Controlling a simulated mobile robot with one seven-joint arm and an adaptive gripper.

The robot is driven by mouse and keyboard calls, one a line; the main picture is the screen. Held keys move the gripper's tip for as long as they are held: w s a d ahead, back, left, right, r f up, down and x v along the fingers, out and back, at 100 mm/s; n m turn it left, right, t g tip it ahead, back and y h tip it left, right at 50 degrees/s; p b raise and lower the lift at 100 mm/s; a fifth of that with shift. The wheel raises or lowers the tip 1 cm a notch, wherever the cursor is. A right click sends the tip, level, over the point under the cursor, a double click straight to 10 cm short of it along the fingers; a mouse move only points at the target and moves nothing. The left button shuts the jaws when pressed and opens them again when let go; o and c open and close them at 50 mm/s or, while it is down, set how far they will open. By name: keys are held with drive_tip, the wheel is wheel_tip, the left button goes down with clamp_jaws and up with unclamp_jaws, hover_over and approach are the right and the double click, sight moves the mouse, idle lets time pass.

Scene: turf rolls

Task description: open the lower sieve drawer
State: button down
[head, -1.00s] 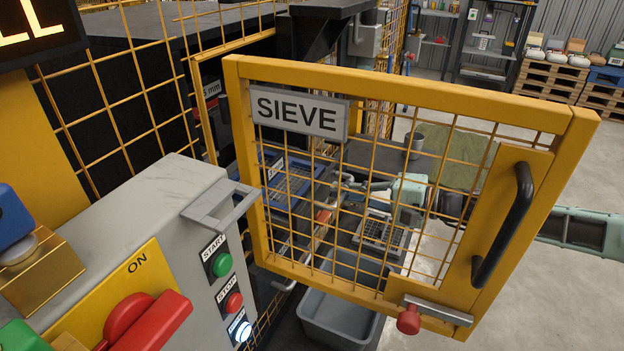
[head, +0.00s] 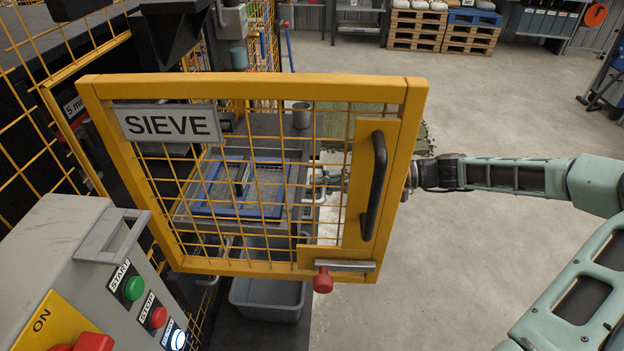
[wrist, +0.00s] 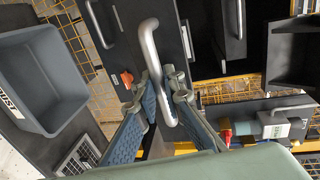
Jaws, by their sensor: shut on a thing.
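The blue-framed sieve (head: 215,208) lies flat in a grey drawer tray, seen through the mesh door in the head view. My gripper (head: 332,181) is beyond the door at the tray's right side, partly hidden by the mesh and door handle. In the wrist view my gripper's two blue-padded fingers (wrist: 164,88) are closed around a silver bar handle (wrist: 151,45) on a dark front panel. Another silver handle (head: 231,243) shows below the tray. I cannot tell from the labels which drawer the held handle belongs to.
The yellow mesh SIEVE door (head: 258,87) stands open, between the head camera and the drawer. A grey bin (head: 268,298) is on the floor below; it also shows in the wrist view (wrist: 50,80). The control box (head: 75,260) is front left. Floor at right is clear.

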idle(0.3)
drive_tip(key=c, duration=2)
unclamp_jaws()
drive_tip(key=shift+d, duration=0.1)
drive_tip(key=v, duration=1.2)
